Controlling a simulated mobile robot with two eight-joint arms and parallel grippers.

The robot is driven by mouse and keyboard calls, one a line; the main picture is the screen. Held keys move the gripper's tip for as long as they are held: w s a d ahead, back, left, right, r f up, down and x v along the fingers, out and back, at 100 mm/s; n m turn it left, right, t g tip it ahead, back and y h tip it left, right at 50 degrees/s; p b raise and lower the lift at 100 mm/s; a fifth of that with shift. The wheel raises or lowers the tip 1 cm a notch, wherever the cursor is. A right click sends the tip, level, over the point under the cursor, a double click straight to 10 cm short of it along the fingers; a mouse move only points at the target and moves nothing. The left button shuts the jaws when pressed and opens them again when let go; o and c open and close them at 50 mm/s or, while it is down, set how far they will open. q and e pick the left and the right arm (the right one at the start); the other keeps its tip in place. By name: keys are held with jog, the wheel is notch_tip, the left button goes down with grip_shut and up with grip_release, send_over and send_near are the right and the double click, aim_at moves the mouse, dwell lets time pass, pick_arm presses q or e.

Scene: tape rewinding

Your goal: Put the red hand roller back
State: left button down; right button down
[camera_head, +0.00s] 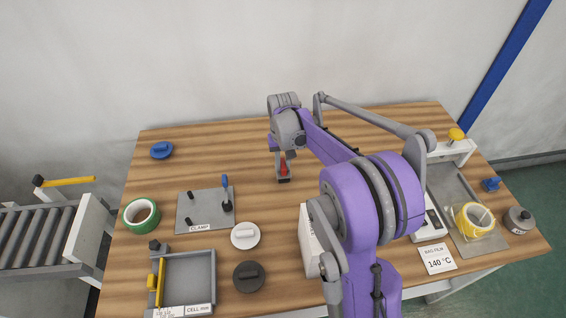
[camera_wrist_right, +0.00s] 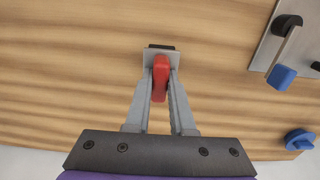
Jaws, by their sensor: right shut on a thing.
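The red hand roller (camera_head: 283,169) is near the back middle of the wooden table, in a small dark base or head at its lower end. In the right wrist view the red handle (camera_wrist_right: 161,78) lies between the fingers, with a pale plate and a dark block at its far end. My right gripper (camera_head: 283,158) is shut on the red handle, its fingers (camera_wrist_right: 160,88) pressing both sides. Whether the roller touches the table or hangs just above it I cannot tell. My left gripper is in neither view.
A grey clamp plate (camera_head: 187,222) with a blue lever is at left. A green tape roll (camera_head: 141,216), white disc (camera_head: 245,236), dark disc (camera_head: 248,277) and grey tray (camera_head: 209,277) stand nearby. A yellow tape roll (camera_head: 474,218) is at right. The table's back left is mostly clear.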

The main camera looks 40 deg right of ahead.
aim_at(283, 163)
jog(key=shift+f, duration=0.2)
jog(key=shift+f+b, duration=0.55)
jog(key=shift+f, duration=0.05)
jog(key=shift+f+b, duration=0.3)
jog(key=shift+f, duration=0.1)
dwell(0.4)
jog(key=shift+c, duration=2.2)
grip_release()
jog(key=shift+r+p, duration=2.1)
jog(key=shift+r, duration=1.45)
